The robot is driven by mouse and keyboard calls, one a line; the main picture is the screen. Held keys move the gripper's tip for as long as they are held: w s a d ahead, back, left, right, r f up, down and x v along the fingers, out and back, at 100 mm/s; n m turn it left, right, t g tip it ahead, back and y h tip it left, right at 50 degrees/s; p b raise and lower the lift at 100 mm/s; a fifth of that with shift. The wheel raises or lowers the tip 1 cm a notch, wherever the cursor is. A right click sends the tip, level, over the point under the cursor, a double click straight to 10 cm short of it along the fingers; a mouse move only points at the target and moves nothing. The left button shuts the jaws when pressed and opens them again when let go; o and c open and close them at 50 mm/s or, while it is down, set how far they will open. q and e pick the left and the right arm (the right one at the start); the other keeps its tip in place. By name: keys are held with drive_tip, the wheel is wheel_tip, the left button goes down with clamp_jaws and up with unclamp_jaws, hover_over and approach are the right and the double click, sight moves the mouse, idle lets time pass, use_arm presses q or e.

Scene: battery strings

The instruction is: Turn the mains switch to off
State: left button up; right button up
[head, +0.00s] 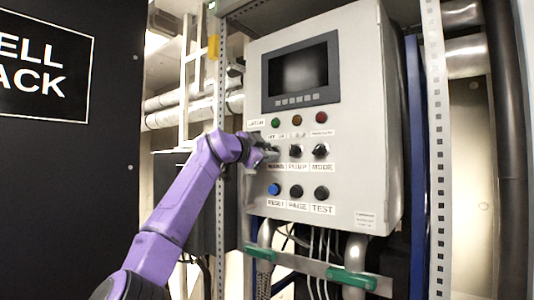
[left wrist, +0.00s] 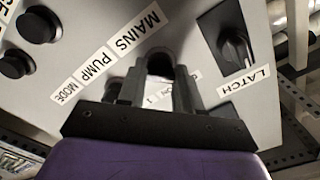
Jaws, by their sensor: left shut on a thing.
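The mains switch is a dark knob above the "MAINS" label (head: 276,167), at the left of the middle row on the grey control box. My left gripper (head: 268,152) is at that knob in the head view and mostly covers it. In the left wrist view, the dark mains knob (left wrist: 160,64) sits between the two fingers of my left gripper (left wrist: 160,84), beside the "MAINS" label. The fingers are shut on it. Which way the knob points is hidden. My right gripper is not in view.
The pump knob (head: 295,151) and mode knob (head: 320,151) are close on the right. A blue reset button (head: 274,189) is below. A dark part by the "LATCH" label (left wrist: 235,45) stands near the fingers. A perforated metal upright (head: 222,110) is close to my left arm.

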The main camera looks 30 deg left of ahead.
use_arm(q)
drive_tip(key=shift+n, duration=0.3)
drive_tip(key=o, duration=1)
drive_tip(key=shift+o, duration=0.2)
drive_tip(key=s+b, duration=0.8)
drive_tip(key=s, duration=0.2)
drive_tip(key=shift+s+a, duration=0.25)
drive_tip(key=shift+a, duration=0.2)
